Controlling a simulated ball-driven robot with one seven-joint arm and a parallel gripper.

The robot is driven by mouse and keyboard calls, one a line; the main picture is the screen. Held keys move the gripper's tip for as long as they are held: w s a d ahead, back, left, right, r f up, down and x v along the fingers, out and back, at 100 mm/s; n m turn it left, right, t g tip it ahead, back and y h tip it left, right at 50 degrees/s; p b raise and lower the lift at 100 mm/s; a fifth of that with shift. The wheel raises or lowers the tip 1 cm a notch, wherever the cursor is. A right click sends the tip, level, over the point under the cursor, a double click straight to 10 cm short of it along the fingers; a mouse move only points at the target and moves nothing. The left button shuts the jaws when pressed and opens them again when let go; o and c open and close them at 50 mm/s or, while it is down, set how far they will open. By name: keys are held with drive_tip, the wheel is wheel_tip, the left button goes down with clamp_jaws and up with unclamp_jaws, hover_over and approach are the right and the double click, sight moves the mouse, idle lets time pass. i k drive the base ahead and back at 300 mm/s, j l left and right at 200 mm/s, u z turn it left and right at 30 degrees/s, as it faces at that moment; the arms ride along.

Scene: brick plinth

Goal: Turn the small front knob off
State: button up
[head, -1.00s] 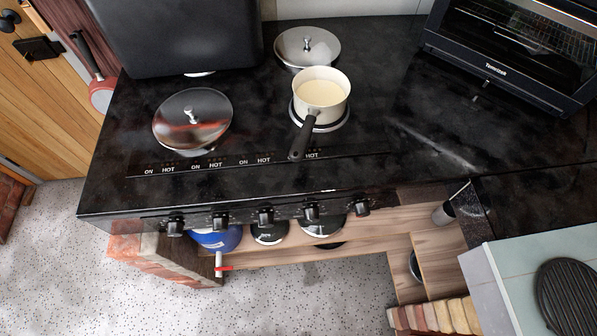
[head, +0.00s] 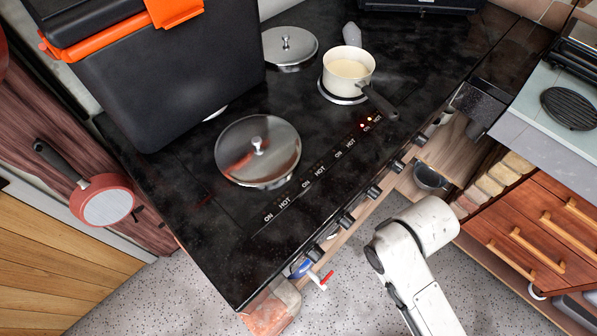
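The black hob (head: 330,160) shows a row of several small black knobs along its front edge. They run from the knob near the hob's front corner (head: 313,252), past a middle knob (head: 373,191), to one farther up at the right (head: 420,139). They look alike, and their pointer angles are too small to read. Two red lights (head: 362,125) glow by the ON and HOT labels nearest the cream saucepan (head: 348,72). The saucepan stands on a ring and holds pale liquid. My white arm is at the lower right, but my gripper is out of view.
Round steel lids cover two plates, one at the front (head: 258,150) and one at the back (head: 290,46). A black box with orange trim (head: 150,80) stands at the hob's left. Wooden drawers (head: 540,225) stand at the right. Speckled floor in front is partly open.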

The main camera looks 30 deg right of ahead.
sight(398, 165)
drive_tip(key=k+l+u, duration=0.1)
drive_tip(key=l, duration=0.3)
drive_tip(key=k+l+u, duration=0.15)
drive_tip(key=l, duration=0.25)
drive_tip(key=k+l+u, duration=0.1)
drive_tip(key=l, duration=0.3)
drive_tip(key=k+l+u, duration=0.1)
drive_tip(key=l, duration=0.25)
drive_tip(key=k, duration=0.05)
